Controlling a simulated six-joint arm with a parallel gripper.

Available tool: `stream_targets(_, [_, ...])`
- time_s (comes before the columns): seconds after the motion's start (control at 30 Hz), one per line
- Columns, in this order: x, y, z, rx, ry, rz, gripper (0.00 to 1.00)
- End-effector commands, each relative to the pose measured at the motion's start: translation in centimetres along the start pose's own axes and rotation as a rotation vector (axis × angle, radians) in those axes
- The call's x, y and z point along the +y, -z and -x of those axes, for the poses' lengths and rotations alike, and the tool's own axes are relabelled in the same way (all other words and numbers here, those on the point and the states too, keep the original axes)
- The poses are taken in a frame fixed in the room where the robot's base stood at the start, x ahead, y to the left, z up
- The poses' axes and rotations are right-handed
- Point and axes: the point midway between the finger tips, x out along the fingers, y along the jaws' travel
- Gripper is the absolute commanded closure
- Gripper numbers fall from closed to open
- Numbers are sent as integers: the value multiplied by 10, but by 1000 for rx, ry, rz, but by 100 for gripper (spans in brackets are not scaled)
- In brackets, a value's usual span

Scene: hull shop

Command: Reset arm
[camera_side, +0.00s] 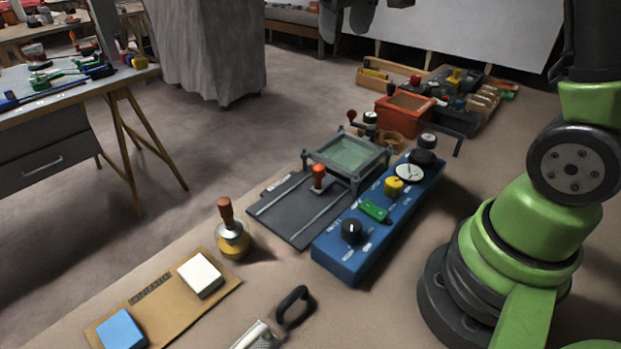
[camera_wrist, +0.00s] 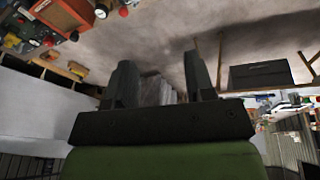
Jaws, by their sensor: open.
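My gripper (camera_wrist: 158,88) shows in the wrist view with its two dark fingers spread apart and nothing between them. In the side view only dark parts of my gripper (camera_side: 362,8) show at the top edge, high above the table and cut off by the frame. My green arm stands at the right of the side view. The blue control box (camera_side: 345,262) sits on the table with a black knob, a green switch, a yellow knob and a white dial on top. My gripper is far from it and touches nothing.
A dark slide plate (camera_side: 283,222) with a framed glass window (camera_side: 347,155) lies beside the blue box. A yellow stamp (camera_side: 233,240), a cardboard pad with white (camera_side: 200,275) and blue (camera_side: 121,330) blocks, and a black-handled tool (camera_side: 292,305) lie in front. A red box (camera_side: 403,115) stands behind.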

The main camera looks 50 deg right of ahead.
Motion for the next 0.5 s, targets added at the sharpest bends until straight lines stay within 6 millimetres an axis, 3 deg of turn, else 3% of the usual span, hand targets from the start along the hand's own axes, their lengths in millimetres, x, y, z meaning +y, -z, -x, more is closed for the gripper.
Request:
stream_targets(0.03, [-7,-16,18,38,35,-12,51])
stream_targets(0.2, [-29,-71,57,136,163,-67,51])
stream_targets(0.33, [-41,-116,72,201,262,-113,51])
stream_targets(0.5, [-50,-163,75,260,367,-164,51])
